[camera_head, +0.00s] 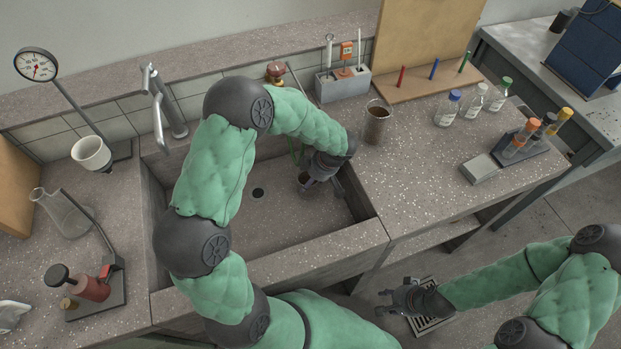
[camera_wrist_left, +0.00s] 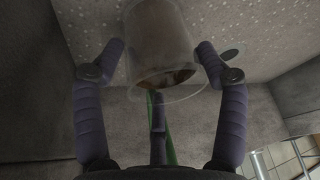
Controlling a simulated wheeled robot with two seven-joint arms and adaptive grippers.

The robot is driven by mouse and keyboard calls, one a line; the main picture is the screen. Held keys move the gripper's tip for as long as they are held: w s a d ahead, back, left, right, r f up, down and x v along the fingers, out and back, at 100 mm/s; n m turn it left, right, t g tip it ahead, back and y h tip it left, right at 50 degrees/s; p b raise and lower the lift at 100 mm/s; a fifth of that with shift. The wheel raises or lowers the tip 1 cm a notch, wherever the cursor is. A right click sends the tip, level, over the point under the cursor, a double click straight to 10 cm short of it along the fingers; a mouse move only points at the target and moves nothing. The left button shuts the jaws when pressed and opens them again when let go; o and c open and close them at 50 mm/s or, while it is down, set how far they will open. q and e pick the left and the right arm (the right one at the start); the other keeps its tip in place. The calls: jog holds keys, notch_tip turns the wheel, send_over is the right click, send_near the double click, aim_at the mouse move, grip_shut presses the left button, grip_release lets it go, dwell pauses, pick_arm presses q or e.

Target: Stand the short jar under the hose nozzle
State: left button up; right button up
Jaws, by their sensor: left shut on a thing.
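The short jar (camera_wrist_left: 160,45) is clear, with brown contents, and sits between the two fingers in the left wrist view. In the head view the jar (camera_head: 305,179) is partly hidden by my left gripper (camera_head: 318,185), low inside the sink. My left gripper, also in the wrist view (camera_wrist_left: 163,70), is shut on the jar. Whether the jar touches the sink floor is unclear. My right gripper (camera_head: 385,301) is open and empty, off the bench front.
The grey sink (camera_head: 265,215) has a drain and a tall front wall. A taller jar (camera_head: 377,123) with brown contents stands on the counter right of the sink. A tap (camera_head: 162,105) is at the back left. Bottles and a tube rack (camera_head: 520,150) are further right.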

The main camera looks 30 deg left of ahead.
pick_arm(q)
jog(key=o, duration=1.4)
jog(key=p+v, duration=0.3)
jog(key=v, duration=0.4)
jog(key=shift+d+r, duration=0.1)
jog(key=shift+r, duration=0.15)
